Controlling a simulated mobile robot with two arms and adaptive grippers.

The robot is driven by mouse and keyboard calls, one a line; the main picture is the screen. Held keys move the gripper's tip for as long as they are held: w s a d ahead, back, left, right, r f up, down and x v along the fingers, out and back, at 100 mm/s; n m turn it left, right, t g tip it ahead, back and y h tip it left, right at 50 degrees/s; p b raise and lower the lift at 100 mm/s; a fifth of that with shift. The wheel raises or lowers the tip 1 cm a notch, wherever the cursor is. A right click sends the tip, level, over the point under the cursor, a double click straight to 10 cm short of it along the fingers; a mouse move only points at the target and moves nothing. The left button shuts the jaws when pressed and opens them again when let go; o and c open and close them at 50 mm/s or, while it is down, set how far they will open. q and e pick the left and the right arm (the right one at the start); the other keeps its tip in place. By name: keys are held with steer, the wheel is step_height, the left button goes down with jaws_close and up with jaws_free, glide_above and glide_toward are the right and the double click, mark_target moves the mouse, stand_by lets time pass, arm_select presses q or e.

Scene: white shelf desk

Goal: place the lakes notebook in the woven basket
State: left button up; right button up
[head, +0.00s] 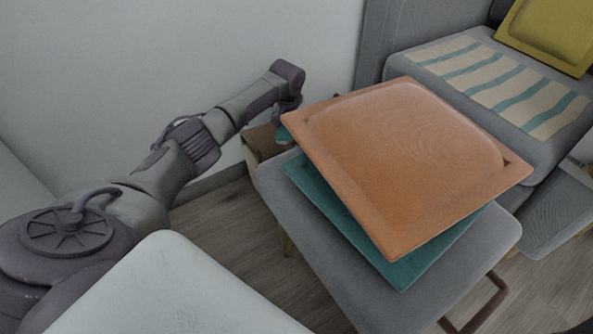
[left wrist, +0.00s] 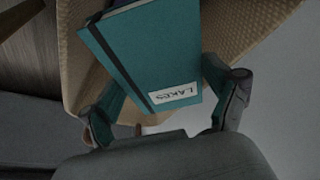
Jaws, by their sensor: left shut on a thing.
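The lakes notebook (left wrist: 150,55) is teal with a dark elastic band and a white label reading LAKES. My left gripper (left wrist: 168,100) is shut on it, one finger at each side. The woven basket (left wrist: 85,75) is tan, and its walls show behind and beside the notebook. In the head view my left gripper (head: 288,104) is over the basket (head: 262,148), and a small teal part of the notebook (head: 284,133) shows beside the orange cushion. I cannot tell whether the notebook's far end is inside the basket. My right gripper is not in view.
An orange cushion (head: 405,150) lies on a teal cushion (head: 345,222) on a grey seat (head: 365,290), right of the basket and partly hiding it. A white surface (head: 165,290) is at the front. A grey sofa with a striped cloth (head: 500,80) stands behind. A wall is at left.

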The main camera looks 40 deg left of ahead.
arm_select(q)
step_height(320, 180, down, 11)
steer(key=b, duration=0.6)
steer(key=shift+r, duration=0.1)
step_height(320, 180, down, 4)
steer(key=b, duration=0.3)
steer(key=shift+b, duration=0.4)
steer(key=shift+f, duration=0.35)
steer(key=shift+r, duration=0.2)
steer(key=shift+f, duration=0.6)
steer(key=o, duration=1)
